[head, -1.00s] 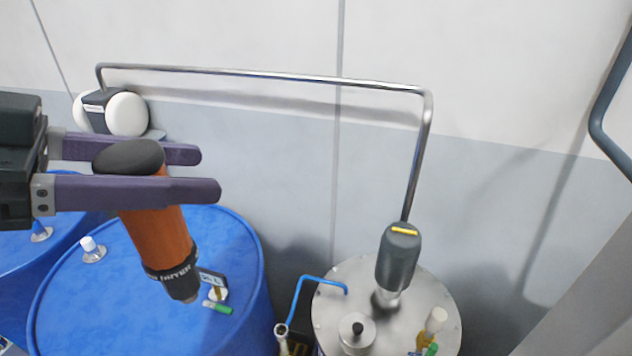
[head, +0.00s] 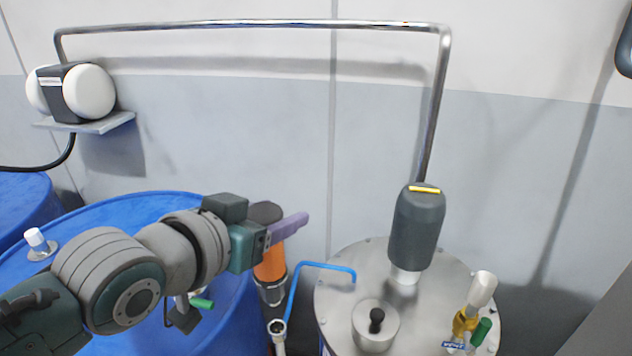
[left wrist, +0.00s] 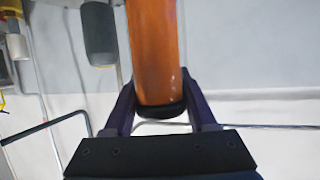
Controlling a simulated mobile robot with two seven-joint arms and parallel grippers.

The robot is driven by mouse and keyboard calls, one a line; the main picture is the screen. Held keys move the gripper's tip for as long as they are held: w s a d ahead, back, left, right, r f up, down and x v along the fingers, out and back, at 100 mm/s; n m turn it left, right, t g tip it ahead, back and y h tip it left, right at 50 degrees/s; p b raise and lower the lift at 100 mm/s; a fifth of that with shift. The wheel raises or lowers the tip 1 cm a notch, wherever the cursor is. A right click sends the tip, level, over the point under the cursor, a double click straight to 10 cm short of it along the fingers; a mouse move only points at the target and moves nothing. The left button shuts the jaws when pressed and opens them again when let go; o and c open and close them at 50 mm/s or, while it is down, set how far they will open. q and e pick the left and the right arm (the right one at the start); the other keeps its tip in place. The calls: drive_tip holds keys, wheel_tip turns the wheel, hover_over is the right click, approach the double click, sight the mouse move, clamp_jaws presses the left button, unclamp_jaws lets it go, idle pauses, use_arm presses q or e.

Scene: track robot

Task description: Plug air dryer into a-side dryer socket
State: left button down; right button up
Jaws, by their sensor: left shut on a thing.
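The air dryer is an orange cylinder (head: 270,262) with a dark cap on top and a dark collar and metal end below. My left gripper (head: 288,228) is shut on its upper part and holds it roughly upright. In the left wrist view the dryer (left wrist: 154,45) stands between the two purple fingers of the left gripper (left wrist: 157,95). The dryer's lower end appears just above an upright grey pipe fitting (head: 278,328) in the picture; I cannot tell their distance in depth. No socket is clearly marked as the a-side dryer socket. My right gripper is out of view.
A blue drum (head: 110,212) stands behind my left arm. A steel drum lid (head: 345,285) at right carries a dark grey pump (head: 417,230), a knob and a valve. A blue pipe (head: 318,266) and a metal pipe (head: 250,25) are close obstacles. A white-ended pump (head: 88,92) sits on a wall shelf.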

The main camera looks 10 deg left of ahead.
sight(279, 263)
use_arm(q)
drive_tip(key=shift+r, duration=0.15)
wheel_tip(279, 263, down, 6)
drive_tip(key=b, duration=0.4)
drive_tip(key=shift+r+b, duration=0.1)
drive_tip(key=shift+b, duration=0.3)
idle(1.5)
drive_tip(key=shift+f, duration=0.3)
drive_tip(key=shift+f, duration=0.3)
drive_tip(key=shift+f+b, duration=0.95)
drive_tip(key=shift+b, duration=0.15)
drive_tip(key=shift+c, duration=0.6)
unclamp_jaws()
